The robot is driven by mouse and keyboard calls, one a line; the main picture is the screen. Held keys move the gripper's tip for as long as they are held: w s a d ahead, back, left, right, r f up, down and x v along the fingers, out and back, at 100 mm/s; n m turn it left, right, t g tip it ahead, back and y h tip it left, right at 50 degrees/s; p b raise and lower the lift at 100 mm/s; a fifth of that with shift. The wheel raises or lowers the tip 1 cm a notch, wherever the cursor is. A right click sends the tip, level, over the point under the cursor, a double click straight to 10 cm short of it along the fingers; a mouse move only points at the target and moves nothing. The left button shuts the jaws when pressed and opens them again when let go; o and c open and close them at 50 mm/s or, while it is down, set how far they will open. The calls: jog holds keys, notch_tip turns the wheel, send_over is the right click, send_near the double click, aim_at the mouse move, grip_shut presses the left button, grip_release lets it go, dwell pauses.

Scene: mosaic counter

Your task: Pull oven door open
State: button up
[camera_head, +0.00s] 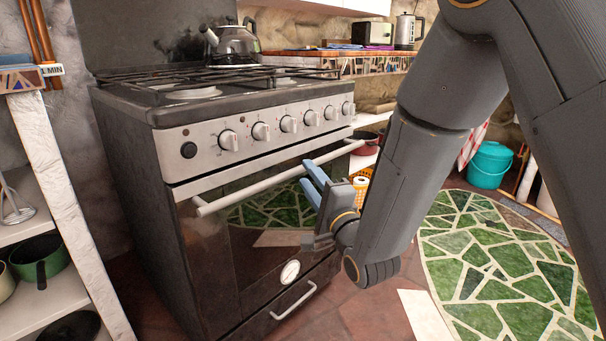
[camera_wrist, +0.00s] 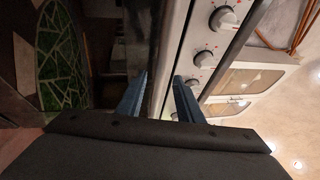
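The oven door (camera_head: 215,265) is a dark glass panel on the front of the black and steel stove, and it looks shut. Its long pale bar handle (camera_head: 245,190) runs across the top of the door. My gripper (camera_head: 306,171) is at the right part of the handle, with its two blue fingers apart. The upper finger overlaps the bar in the head view and the lower one shows below it. I cannot tell whether they touch the bar. In the wrist view my gripper (camera_wrist: 161,75) shows a gap between the fingers, with the stove front beyond.
A row of knobs (camera_head: 260,131) sits above the door. A lower drawer handle (camera_head: 294,300) is below it. A shelf with pots (camera_head: 40,258) stands at the left. A green mosaic mat (camera_head: 490,255) and a teal bucket (camera_head: 489,165) are on the floor at the right.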

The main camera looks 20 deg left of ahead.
aim_at(302, 168)
jog(key=shift+b+x, duration=0.6)
jog(key=shift+x, duration=1.65)
grip_shut()
